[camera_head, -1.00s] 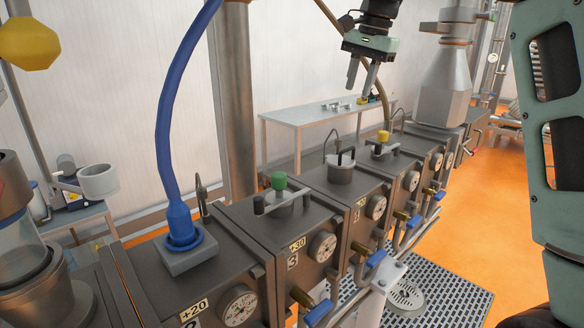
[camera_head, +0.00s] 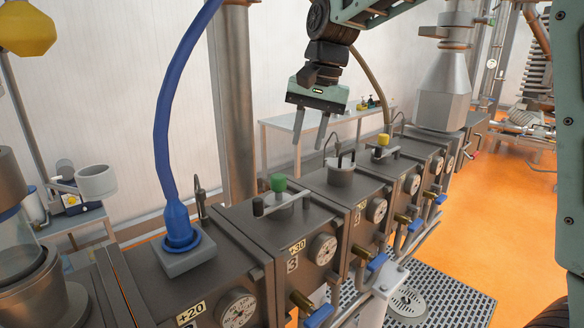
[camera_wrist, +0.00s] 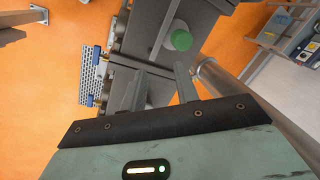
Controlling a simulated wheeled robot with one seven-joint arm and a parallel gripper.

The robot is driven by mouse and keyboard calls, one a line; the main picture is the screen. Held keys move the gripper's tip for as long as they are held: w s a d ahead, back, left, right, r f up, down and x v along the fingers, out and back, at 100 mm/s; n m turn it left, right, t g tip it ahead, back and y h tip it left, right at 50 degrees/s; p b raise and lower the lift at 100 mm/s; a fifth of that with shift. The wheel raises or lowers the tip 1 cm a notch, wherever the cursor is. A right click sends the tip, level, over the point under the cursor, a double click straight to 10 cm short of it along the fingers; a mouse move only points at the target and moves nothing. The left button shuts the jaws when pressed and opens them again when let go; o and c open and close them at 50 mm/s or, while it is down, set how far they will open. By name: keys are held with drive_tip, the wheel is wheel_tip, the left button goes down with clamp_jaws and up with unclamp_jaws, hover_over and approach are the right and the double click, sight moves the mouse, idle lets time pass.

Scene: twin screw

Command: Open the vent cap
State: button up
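I cannot tell for sure which fitting is the vent cap. A round grey cap (camera_head: 341,172) with a dark raised handle sits on a barrel section in the middle of the row. A green knob with a cross lever (camera_head: 279,186) stands on the nearer section; its green top (camera_wrist: 181,40) also shows in the wrist view. A yellow-topped lever (camera_head: 383,139) stands on the farther section. My gripper (camera_head: 309,142) hangs above and left of the grey cap, fingers apart and empty, pointing down. In the wrist view its fingers (camera_wrist: 160,72) are spread above the barrels.
A blue hose (camera_head: 168,120) rises from a port on the nearest section. Gauges and blue-handled valves (camera_head: 376,261) line the row's front. A grey hopper column (camera_head: 442,90) stands at the far end. A white table (camera_head: 280,125) stands behind. Orange floor is clear at right.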

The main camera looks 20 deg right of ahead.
drive_tip(key=s+a+f+n, duration=0.3)
drive_tip(key=s+a+f, duration=0.1)
drive_tip(key=a, duration=0.1)
drive_tip(key=shift+s+a+b, duration=0.3)
drive_tip(key=shift+s+a, duration=0.1)
